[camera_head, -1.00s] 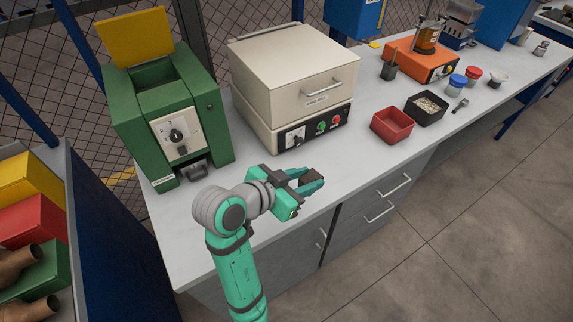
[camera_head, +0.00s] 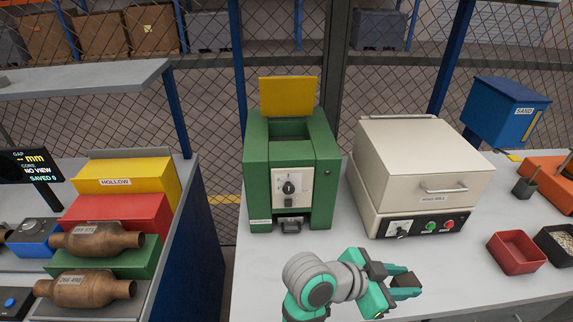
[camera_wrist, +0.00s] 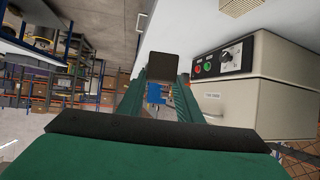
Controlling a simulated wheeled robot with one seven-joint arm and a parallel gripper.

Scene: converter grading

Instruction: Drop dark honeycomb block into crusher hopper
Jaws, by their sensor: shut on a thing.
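The crusher is a green machine (camera_head: 258,190) with a dial on its front, standing on the bench. Its yellow lid (camera_head: 288,96) is up and the hopper opening (camera_head: 290,131) at its top is uncovered. My gripper (camera_head: 398,281) is shut on the dark block (camera_head: 407,279) and holds it low and to the right of the crusher, in front of the cream mill. In the wrist view the dark block (camera_wrist: 163,66) sits between the green fingertips. Its honeycomb face cannot be made out.
The cream mill (camera_head: 415,165) stands right of the crusher. A red tray (camera_head: 517,252) and a black tray of pellets (camera_head: 553,243) lie farther right. On the left, a separate bench holds yellow, red and green bins and two brown converters (camera_head: 97,241). Fence mesh stands behind.

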